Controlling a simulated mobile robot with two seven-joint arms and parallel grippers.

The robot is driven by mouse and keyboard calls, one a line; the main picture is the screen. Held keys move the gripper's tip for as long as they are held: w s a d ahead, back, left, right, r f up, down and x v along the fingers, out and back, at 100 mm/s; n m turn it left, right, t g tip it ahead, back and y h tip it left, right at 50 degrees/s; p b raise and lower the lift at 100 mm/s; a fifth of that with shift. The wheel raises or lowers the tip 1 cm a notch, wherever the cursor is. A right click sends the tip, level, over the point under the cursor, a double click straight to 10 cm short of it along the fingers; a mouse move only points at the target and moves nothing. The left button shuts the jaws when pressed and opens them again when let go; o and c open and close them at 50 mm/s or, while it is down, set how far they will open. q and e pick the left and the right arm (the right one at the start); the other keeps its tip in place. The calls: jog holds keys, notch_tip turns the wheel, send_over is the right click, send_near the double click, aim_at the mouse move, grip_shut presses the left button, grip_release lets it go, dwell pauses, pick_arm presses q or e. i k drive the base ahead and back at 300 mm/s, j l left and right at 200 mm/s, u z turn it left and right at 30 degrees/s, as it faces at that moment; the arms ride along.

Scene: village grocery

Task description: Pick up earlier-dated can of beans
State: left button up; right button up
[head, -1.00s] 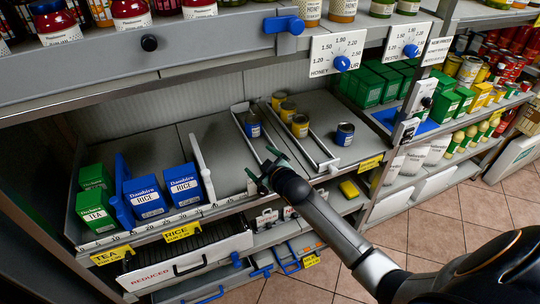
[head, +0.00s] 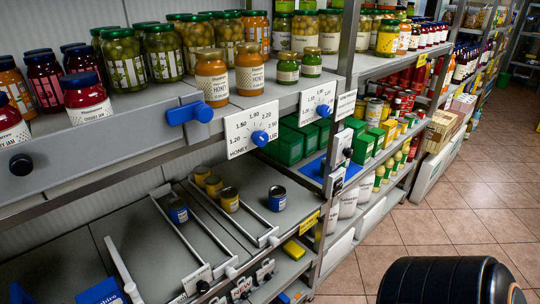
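Several small cans stand on the grey lower shelf in the head view. Three yellow-labelled cans, the front one (head: 229,199) being the clearest, line up in a lane between metal dividers. A blue-labelled can (head: 179,212) stands left of them. A dark blue can (head: 277,198) stands alone to the right of the lane. All look upright. Their labels and dates are too small to read, so I cannot tell which are beans or which is earlier. Neither gripper shows in the head view, and no can is seen held.
A price dial board (head: 251,130) and blue knob block (head: 189,112) hang on the upper shelf edge above the cans. Honey jars (head: 249,69) stand on that shelf. Green boxes (head: 285,147) sit right of the cans.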

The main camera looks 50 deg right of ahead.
aim_at(277, 194)
jog(key=i+z, duration=0.1)
jog(key=z, duration=0.35)
jog(key=i+z, duration=0.15)
jog(key=z, duration=1.1)
jog(key=i+l+z, duration=0.15)
jog(key=z, duration=0.15)
jog(key=i+l+z, duration=0.25)
jog(key=k+l, duration=0.1)
